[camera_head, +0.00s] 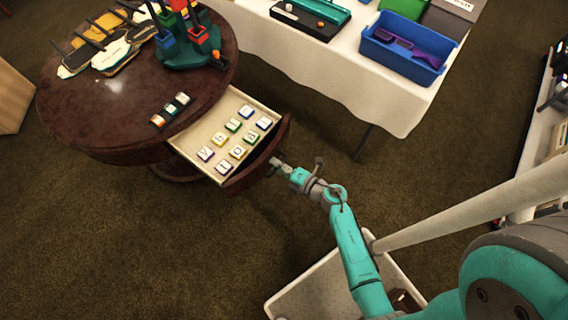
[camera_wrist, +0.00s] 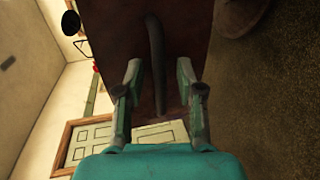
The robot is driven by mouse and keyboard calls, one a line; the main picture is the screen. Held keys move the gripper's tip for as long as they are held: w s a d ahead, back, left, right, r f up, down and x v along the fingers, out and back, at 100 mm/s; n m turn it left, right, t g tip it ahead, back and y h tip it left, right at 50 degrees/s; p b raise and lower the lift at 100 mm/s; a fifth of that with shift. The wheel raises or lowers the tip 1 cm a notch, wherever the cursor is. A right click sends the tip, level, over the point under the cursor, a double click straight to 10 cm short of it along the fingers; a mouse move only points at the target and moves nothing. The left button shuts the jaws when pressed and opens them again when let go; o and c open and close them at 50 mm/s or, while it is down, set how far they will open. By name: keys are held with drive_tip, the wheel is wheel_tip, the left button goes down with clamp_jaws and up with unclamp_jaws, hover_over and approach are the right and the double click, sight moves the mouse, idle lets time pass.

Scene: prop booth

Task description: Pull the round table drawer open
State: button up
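The round table (camera_head: 120,105) is dark polished wood and stands at the upper left of the head view. Its drawer (camera_head: 222,150) is pulled out toward the lower right, with its light interior and several letter tiles showing. The dark drawer front (camera_head: 262,158) faces my gripper (camera_head: 279,163). In the wrist view the drawer front (camera_wrist: 192,30) fills the upper middle, with a dark curved handle (camera_wrist: 156,60) on it. My gripper (camera_wrist: 158,82) is open, its two fingers on either side of the handle with a gap to each. Contact with the handle is not visible.
On the round table lie dark-handled paddles (camera_head: 110,52), a teal stand (camera_head: 190,45) and small blocks (camera_head: 170,110). A white-clothed table (camera_head: 300,55) with a blue bin (camera_head: 385,60) stands at the top right. Carpet (camera_head: 150,250) is clear below the drawer.

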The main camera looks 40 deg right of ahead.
drive_tip(key=v, duration=1.2)
drive_tip(key=shift+a, duration=0.1)
idle(0.5)
drive_tip(key=s+a+r+m+t+h, duration=0.1)
drive_tip(key=s+a+r+m+t, duration=0.2)
drive_tip(key=r, duration=0.4)
drive_tip(key=s+a+r+m+t+h, duration=0.1)
drive_tip(key=s+a+r+m+h, duration=0.1)
drive_tip(key=s+a+r+m, duration=0.3)
drive_tip(key=s+r+m+g+h, duration=0.1)
drive_tip(key=s+r+m+g, duration=0.3)
drive_tip(key=s+r+m, duration=0.8)
drive_tip(key=shift+s+d+m+h, duration=0.25)
drive_tip(key=shift+d+m+h, duration=0.15)
drive_tip(key=shift+m, duration=0.4)
idle(3.0)
